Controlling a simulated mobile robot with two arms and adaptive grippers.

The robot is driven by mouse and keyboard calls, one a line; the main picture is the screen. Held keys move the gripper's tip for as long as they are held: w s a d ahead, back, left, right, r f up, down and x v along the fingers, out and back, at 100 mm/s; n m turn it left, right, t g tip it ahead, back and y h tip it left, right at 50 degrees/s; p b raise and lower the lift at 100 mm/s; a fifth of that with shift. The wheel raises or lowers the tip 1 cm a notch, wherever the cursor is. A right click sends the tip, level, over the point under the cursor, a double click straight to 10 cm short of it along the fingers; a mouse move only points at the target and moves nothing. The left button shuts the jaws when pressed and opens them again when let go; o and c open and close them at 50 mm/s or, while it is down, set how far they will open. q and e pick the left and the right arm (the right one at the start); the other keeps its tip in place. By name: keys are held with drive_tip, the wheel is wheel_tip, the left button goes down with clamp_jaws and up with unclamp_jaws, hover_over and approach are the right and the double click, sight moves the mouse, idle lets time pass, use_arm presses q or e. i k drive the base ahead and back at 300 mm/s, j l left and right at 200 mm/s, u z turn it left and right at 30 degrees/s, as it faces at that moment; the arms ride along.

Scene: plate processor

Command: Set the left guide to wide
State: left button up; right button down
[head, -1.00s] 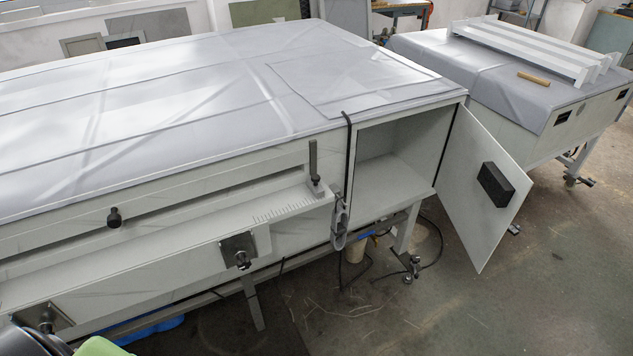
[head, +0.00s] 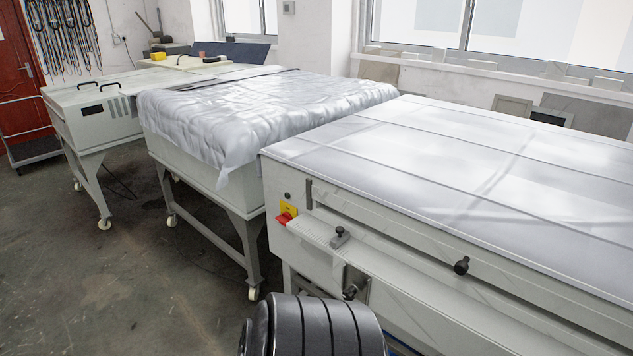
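The plate processor (head: 520,178) stands at the right, with a feed shelf (head: 395,275) along its front. The left guide (head: 340,236) is a small grey metal block with a black knob on top. It sits near the left end of the shelf, by a faint ruled scale (head: 312,229). The scale's marks are too small to read, so I cannot tell the guide's setting. Neither of my grippers shows. A dark ribbed part of my own arm is at the bottom middle, in front of the processor.
A black knob (head: 461,265) is on the processor's front. A red and yellow switch (head: 287,213) is at its left end. A table under a grey plastic sheet (head: 255,105) stands left of it, with another machine (head: 95,115) beyond.

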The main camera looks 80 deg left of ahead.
sight(343, 235)
drive_tip(key=k+j+u, duration=0.1)
drive_tip(key=u, duration=2.3)
drive_tip(key=i+j, duration=0.05)
